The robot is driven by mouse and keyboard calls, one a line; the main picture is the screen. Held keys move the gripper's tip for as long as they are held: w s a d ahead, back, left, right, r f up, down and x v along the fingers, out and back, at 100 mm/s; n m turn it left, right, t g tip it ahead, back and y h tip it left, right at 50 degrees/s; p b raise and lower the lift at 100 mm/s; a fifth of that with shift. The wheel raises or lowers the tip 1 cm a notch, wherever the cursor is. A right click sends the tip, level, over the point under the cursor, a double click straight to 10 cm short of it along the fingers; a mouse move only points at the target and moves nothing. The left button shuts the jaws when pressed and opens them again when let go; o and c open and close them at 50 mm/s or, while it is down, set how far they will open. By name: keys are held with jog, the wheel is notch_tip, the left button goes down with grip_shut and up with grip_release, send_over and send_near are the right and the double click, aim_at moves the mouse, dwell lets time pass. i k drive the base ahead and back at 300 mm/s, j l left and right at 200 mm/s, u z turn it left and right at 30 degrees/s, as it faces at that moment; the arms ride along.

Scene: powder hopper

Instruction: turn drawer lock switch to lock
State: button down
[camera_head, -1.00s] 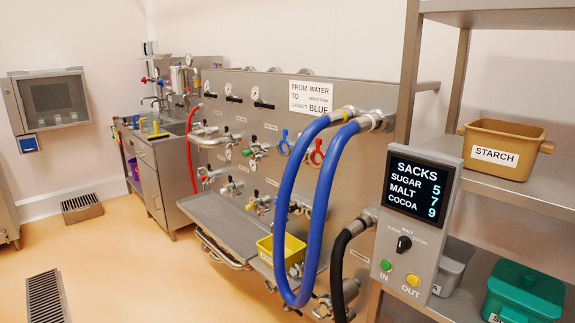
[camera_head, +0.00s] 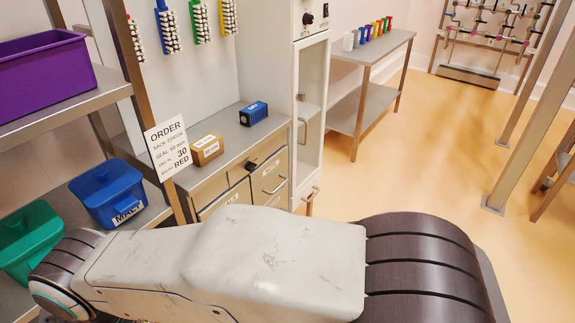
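A drawer unit (camera_head: 240,185) stands under the grey counter, with labelled drawers and bar handles. A small black knob (camera_head: 252,166), likely the drawer lock switch, sits on its upper front edge; its setting is too small to read. The drawer fronts look shut, and their lower left part is hidden behind my arm. My arm crosses the foreground. My gripper is not in view.
A brown box (camera_head: 206,149) and a blue box (camera_head: 253,114) lie on the counter (camera_head: 222,125). An order sign (camera_head: 168,148) hangs at the post. A tall glass-door cabinet (camera_head: 311,110) stands to the right. Open floor (camera_head: 415,150) lies right of it.

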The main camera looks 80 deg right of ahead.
aim_at(250, 167)
jog(key=z, duration=2.25)
